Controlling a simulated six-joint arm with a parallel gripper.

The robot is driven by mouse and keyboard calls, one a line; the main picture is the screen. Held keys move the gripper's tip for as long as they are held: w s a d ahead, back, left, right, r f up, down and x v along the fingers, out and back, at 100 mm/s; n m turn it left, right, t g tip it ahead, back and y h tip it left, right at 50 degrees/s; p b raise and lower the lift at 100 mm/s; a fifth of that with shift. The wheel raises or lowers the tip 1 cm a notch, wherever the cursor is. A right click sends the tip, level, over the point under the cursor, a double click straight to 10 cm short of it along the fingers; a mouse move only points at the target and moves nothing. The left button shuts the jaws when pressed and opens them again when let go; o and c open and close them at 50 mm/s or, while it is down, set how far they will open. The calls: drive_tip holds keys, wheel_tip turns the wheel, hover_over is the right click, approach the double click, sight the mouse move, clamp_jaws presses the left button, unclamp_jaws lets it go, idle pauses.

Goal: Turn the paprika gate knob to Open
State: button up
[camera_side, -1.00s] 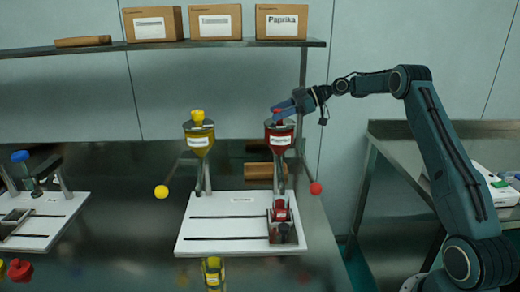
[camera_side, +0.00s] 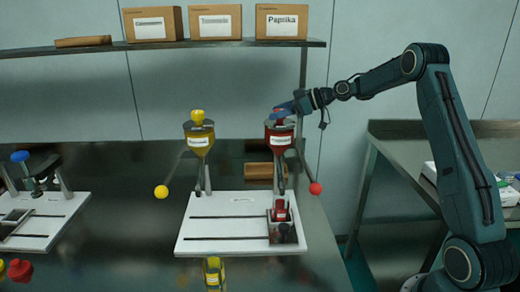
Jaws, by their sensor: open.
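The red paprika hopper (camera_side: 281,141), with a white label, stands over the right side of the white base plate. A thin lever beside it ends in a red ball knob (camera_side: 315,188) at lower right. My gripper (camera_side: 286,109) is at the top of the red hopper, with its blue fingers around or just beside the red piece there; I cannot tell whether they touch it. The gripper is well above the red ball knob. A red-labelled container (camera_side: 281,211) sits below the hopper on the plate.
A yellow hopper (camera_side: 199,139) with a yellow ball knob (camera_side: 161,191) stands to the left. The white base plate (camera_side: 225,203) carries both. A shelf (camera_side: 170,45) with boxes, including the Paprika box (camera_side: 281,21), runs above. Another white fixture (camera_side: 45,225) is at far left.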

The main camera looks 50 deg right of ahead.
drive_tip(key=shift+a+m+t+h, duration=0.1)
drive_tip(key=shift+m+t+h, duration=0.45)
drive_tip(key=shift+m+h, duration=1.1)
drive_tip(key=shift+m+t+h, duration=0.55)
drive_tip(key=shift+m+h, duration=0.9)
drive_tip(key=shift+h, duration=0.4)
drive_tip(key=v, duration=1.4)
drive_tip(key=s+a+n+g, duration=0.1)
drive_tip(key=s+a+g, duration=0.4)
drive_tip(key=s+a, duration=0.8)
drive_tip(key=shift+s+a+f+y, duration=0.15)
drive_tip(key=shift+s+a+y, duration=0.2)
drive_tip(key=shift+a, duration=1.5)
drive_tip(key=w+d+m+h, duration=0.4)
drive_tip(key=w+m+h, duration=0.1)
drive_tip(key=w, duration=0.3)
drive_tip(key=w+d+m+t+h, duration=0.1)
drive_tip(key=w+d+m+h, duration=0.3)
drive_tip(key=w, duration=0.5)
drive_tip(key=shift+w+m+h, duration=0.3)
drive_tip(key=shift+m+h, duration=0.2)
drive_tip(key=shift+h, duration=0.15)
